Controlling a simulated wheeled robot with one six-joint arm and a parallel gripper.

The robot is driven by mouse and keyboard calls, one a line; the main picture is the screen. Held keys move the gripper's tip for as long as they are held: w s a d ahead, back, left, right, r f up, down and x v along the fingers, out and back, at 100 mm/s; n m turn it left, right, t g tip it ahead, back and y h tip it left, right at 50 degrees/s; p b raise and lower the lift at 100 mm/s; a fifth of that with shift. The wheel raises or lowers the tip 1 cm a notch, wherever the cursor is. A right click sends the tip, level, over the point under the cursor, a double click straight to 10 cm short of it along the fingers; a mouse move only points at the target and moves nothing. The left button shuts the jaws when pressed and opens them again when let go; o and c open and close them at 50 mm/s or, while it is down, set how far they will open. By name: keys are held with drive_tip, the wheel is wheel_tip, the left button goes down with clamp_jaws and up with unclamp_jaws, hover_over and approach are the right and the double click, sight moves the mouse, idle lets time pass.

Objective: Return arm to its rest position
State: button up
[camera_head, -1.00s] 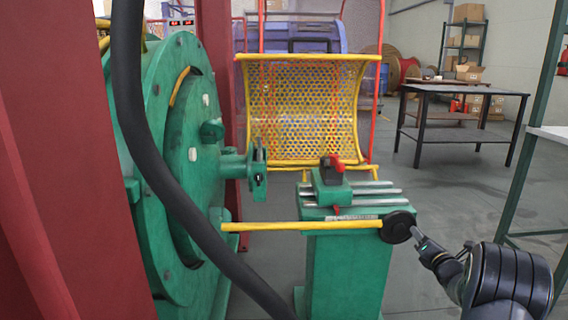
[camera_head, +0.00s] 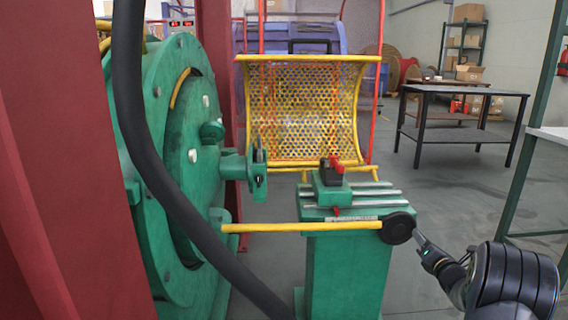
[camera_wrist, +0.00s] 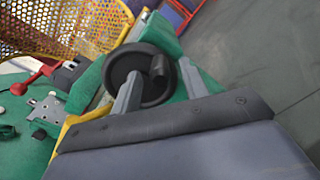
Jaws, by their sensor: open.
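My gripper (camera_head: 418,240) is at the lower right of the head view, beside the black round handwheel (camera_head: 398,228) at the right end of the yellow bar (camera_head: 300,227). In the wrist view my gripper's two grey fingers (camera_wrist: 158,88) stand apart with nothing held. The black handwheel (camera_wrist: 124,72) shows beyond and between them, with its knob (camera_wrist: 159,70). In the head view the fingertips look close to the handwheel's right edge; I cannot tell whether they touch.
A green stand (camera_head: 345,270) with rails and a red-and-black clamp (camera_head: 332,169) is left of my gripper. A yellow mesh guard (camera_head: 303,110) stands behind. The green machine (camera_head: 170,170) and black hose (camera_head: 150,150) fill the left. Floor is clear toward the dark table (camera_head: 460,95).

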drive_tip(key=w, duration=0.2)
drive_tip(key=shift+w+a+f+b, duration=0.1)
drive_tip(key=shift+w+b, duration=0.2)
drive_tip(key=shift+w, duration=0.1)
drive_tip(key=shift+w+f+m, duration=0.1)
drive_tip(key=shift+m, duration=0.3)
drive_tip(key=shift+a+f+m, duration=0.1)
drive_tip(key=shift+f+m, duration=0.3)
drive_tip(key=shift+m, duration=0.45)
drive_tip(key=shift+a+f+m, duration=0.1)
drive_tip(key=shift+f+m, duration=0.3)
drive_tip(key=shift+m, duration=0.45)
